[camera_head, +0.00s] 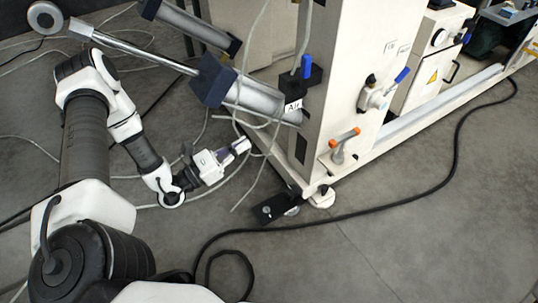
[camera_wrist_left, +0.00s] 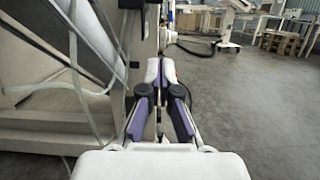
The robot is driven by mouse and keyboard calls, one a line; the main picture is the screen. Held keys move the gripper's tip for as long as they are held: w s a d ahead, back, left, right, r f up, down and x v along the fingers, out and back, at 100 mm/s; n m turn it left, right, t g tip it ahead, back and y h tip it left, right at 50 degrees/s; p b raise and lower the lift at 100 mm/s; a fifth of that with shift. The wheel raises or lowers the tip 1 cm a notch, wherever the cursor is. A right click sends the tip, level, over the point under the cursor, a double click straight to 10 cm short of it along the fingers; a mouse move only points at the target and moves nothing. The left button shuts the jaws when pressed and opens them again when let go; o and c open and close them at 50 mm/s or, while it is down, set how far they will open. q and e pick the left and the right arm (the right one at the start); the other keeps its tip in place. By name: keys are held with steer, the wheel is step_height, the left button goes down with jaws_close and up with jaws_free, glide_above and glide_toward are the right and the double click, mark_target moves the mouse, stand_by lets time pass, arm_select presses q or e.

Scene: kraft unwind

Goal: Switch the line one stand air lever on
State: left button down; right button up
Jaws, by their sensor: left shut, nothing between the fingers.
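The stand's air lever is a blue handle (camera_head: 306,66) on a black valve block, beside a small white label (camera_head: 293,106) that appears to read "Air". It stands upright at the left edge of the cream stand (camera_head: 345,60). My left gripper (camera_head: 243,146) is below and left of that lever, apart from it, low beside the stand's base. In the left wrist view, my left gripper (camera_wrist_left: 163,68) has its fingers together with nothing between them, and the blue lever cannot be made out there. My right gripper is not in view.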

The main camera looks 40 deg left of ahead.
arm_select(q)
steer(key=s+d+r+m+g+h+p, duration=0.2)
steer(key=s+d+m+g+h+p, duration=0.1)
steer(key=d, duration=0.5)
steer(key=s+d+r+m+g+h+p, duration=0.1)
steer(key=s+d+m+g+h+p, duration=0.3)
steer(key=g, duration=0.6)
steer(key=s+d+m+p, duration=0.2)
steer(key=s+d+p, duration=0.1)
steer(key=d, duration=0.1)
steer(key=shift+r+g, duration=0.3)
steer(key=shift+r, duration=0.1)
steer(key=shift+d+h, duration=0.1)
steer(key=shift+h, duration=0.2)
